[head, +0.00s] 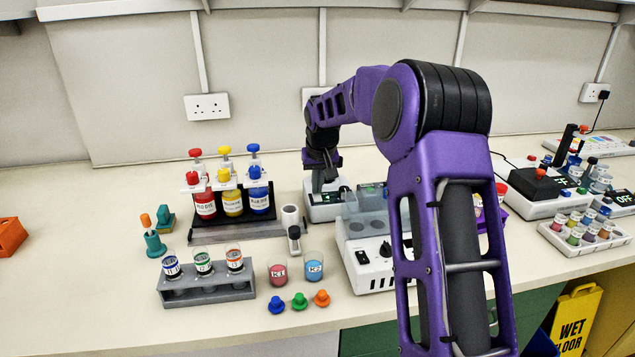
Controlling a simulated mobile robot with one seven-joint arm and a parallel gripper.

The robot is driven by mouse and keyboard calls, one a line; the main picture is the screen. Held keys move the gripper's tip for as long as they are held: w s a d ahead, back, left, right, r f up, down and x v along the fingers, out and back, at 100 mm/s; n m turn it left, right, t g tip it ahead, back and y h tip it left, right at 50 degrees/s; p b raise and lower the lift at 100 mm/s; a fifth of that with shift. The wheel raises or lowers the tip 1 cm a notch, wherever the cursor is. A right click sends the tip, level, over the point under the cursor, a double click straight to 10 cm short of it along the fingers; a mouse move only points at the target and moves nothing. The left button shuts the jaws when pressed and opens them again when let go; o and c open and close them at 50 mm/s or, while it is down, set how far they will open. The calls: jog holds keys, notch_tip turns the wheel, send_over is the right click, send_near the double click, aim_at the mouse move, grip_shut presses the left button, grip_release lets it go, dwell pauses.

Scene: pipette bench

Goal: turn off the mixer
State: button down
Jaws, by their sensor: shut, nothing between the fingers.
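My gripper (318,185) is shut and empty. It points down over a small white device (325,213) at mid-bench, with its tips at or just above the device's top; contact cannot be told. This device has a small dark display (345,190), too small to read. No label marks which device is the mixer. In front of it stands a larger white unit (358,275) with round wells and a black knob (386,249), partly hidden by my arm. At the right, another white device (533,208) carries a black block with a red top.
A dark rack (228,232) of red, yellow and blue bottles stands left of my gripper. A grey vial rack (208,294), two labelled cups (314,267) and coloured caps (299,301) sit in front.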

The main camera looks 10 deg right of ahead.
jog(key=shift+w+f, duration=0.1)
jog(key=shift+f, duration=0.15)
dwell(0.3)
jog(key=shift+s+f+b, duration=0.15)
jog(key=shift+s+b, duration=0.25)
jog(key=shift+s, duration=0.5)
jog(key=r+p, duration=0.1)
jog(key=r, duration=0.1)
jog(key=r+p, duration=0.2)
jog(key=r, duration=0.1)
jog(key=shift+s, duration=0.2)
jog(key=v, duration=0.9)
jog(key=shift+r, duration=0.15)
jog(key=shift+s, duration=0.1)
